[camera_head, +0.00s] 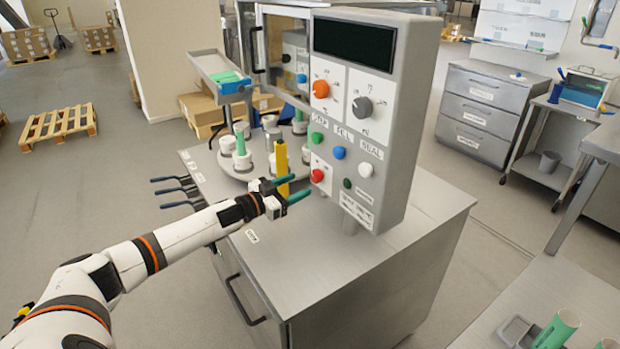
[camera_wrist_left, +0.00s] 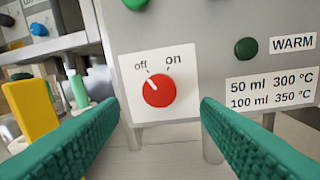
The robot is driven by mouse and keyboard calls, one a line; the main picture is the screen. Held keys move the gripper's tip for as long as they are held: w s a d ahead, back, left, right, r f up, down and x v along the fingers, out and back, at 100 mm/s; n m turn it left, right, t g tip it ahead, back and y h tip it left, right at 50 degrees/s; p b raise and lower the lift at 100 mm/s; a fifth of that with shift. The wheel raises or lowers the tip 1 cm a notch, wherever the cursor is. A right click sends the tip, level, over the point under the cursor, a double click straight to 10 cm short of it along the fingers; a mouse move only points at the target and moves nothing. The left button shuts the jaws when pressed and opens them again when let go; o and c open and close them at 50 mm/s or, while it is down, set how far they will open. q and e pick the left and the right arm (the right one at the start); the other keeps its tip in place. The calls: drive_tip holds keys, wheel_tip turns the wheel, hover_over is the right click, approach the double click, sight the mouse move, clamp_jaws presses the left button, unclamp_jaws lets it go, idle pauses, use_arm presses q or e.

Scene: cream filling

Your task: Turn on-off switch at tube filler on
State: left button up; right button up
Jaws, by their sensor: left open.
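The on-off switch is a red round knob (camera_head: 317,175) on a white plate, low on the left of the tube filler's grey control panel (camera_head: 391,195). In the left wrist view the red knob (camera_wrist_left: 159,90) sits below the words "off" and "on". Its white mark points up-left, toward "off". My left gripper (camera_head: 292,189) is in front of the panel near the knob. In the left wrist view the open green fingers (camera_wrist_left: 157,106) lie on either side of the knob, with visible gaps and nothing between them. My right gripper is not in view.
An orange knob (camera_head: 321,89), a grey knob (camera_head: 362,107) and several coloured buttons sit higher on the panel. A yellow post (camera_head: 281,168) stands close behind my left gripper. A turntable with white holders and green tubes is beyond. The steel tabletop in front is clear.

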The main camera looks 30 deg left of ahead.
sight(314, 178)
use_arm(q)
drive_tip(key=x, duration=0.4)
drive_tip(key=shift+w+d+p, duration=0.25)
drive_tip(key=shift+w+p, duration=0.05)
drive_tip(key=shift+w, duration=0.4)
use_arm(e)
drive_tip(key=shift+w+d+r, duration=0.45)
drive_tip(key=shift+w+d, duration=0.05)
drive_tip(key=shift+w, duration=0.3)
use_arm(q)
drive_tip(key=shift+c, duration=0.5)
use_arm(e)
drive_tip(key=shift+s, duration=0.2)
use_arm(q)
drive_tip(key=c, duration=0.9)
